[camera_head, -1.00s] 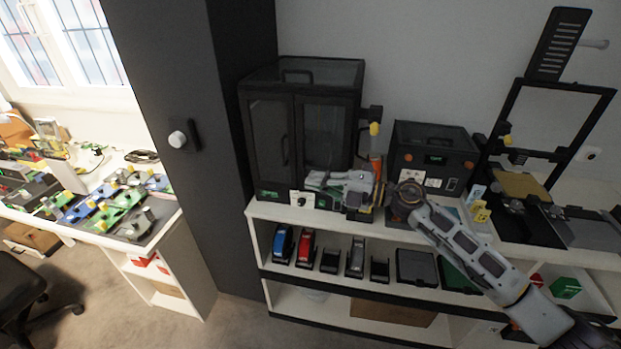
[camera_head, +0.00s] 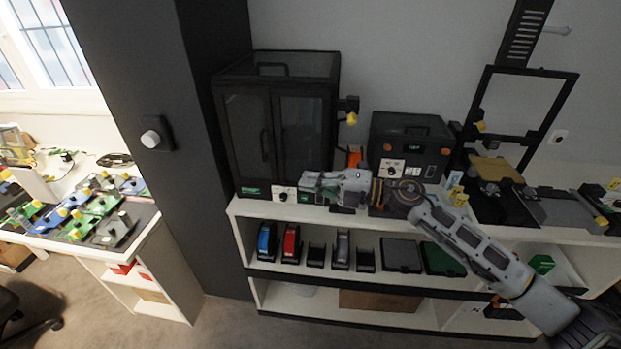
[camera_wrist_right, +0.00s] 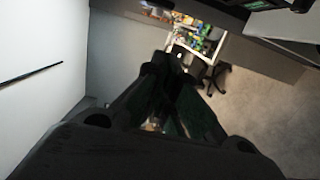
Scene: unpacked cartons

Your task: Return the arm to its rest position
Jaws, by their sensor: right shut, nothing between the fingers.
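My right gripper (camera_head: 312,190) is in front of the lower right part of the dark glass-fronted cabinet (camera_head: 272,125), above the front of the white shelf unit's top. My arm reaches it from the lower right. Its fingers are shut and empty. In the right wrist view the dark fingers (camera_wrist_right: 178,68) come together, with open floor and a distant workbench beyond them. My left gripper is not in view.
The white shelf unit (camera_head: 246,229) holds a black box-shaped device (camera_head: 409,140) and an open-frame machine (camera_head: 488,100) on top. Several small devices and bins stand on its middle shelf. A tall dark column (camera_head: 200,230) stands left, with a cluttered workbench (camera_head: 150,232) beyond. Floor (camera_head: 220,325) is clear in front.

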